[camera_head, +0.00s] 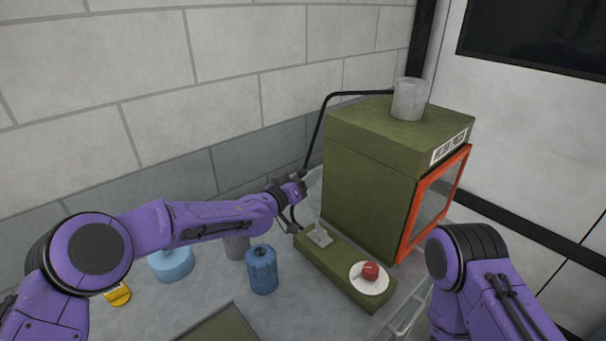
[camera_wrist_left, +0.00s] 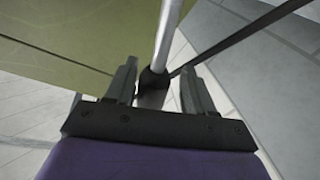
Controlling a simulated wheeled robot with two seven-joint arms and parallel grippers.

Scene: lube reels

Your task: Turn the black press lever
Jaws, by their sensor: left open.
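The black press lever (camera_head: 318,128) is a thin bent rod. It runs from the top of the green press (camera_head: 370,185) to the left and then slopes down to my left gripper (camera_head: 301,184). In the left wrist view, a pale metal rod (camera_wrist_left: 168,35) with a black collar (camera_wrist_left: 153,82) at its end lies between the two fingers of my left gripper (camera_wrist_left: 160,82). The fingers are open, with gaps on both sides of the rod. Whether this rod is part of the lever I cannot tell. My right arm shows at lower right; its gripper is out of view.
A green base (camera_head: 335,268) with a red button (camera_head: 370,271) stands before the press. A blue bottle (camera_head: 262,270), a light-blue container (camera_head: 171,263) and a yellow item (camera_head: 117,293) stand on the table below my left arm.

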